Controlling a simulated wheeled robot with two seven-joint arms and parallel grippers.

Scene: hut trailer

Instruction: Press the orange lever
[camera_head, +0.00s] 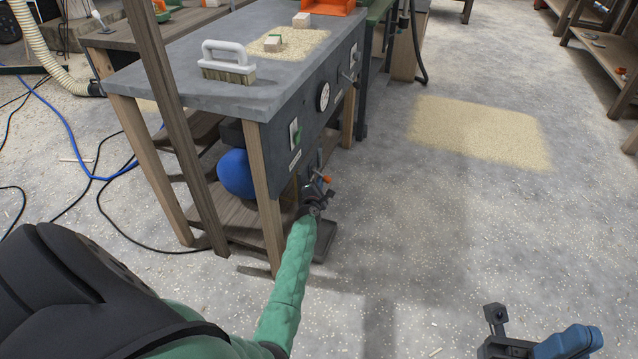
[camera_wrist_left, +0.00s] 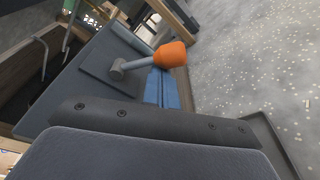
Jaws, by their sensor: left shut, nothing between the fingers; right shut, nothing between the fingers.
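The orange lever (camera_head: 327,179) is a small orange knob low on the front side of the grey workbench, near its front leg. In the left wrist view the lever (camera_wrist_left: 172,55) shows as a rounded orange knob on a short grey stem from a dark plate. My left gripper (camera_head: 315,196) is shut and empty, right beside the lever. Its blue fingers (camera_wrist_left: 162,90) show next to the knob in the wrist view. Whether they touch it I cannot tell. My right gripper (camera_head: 496,318) is low at the right, shut and empty, far from the lever.
The workbench (camera_head: 225,90) carries a white-handled brush (camera_head: 229,62) and wooden blocks. A blue ball (camera_head: 237,174) sits on its lower shelf. A dark pedal-like base (camera_head: 325,240) stands below the lever. Hoses and cables lie at left. The floor at right is clear, with sawdust (camera_head: 478,130).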

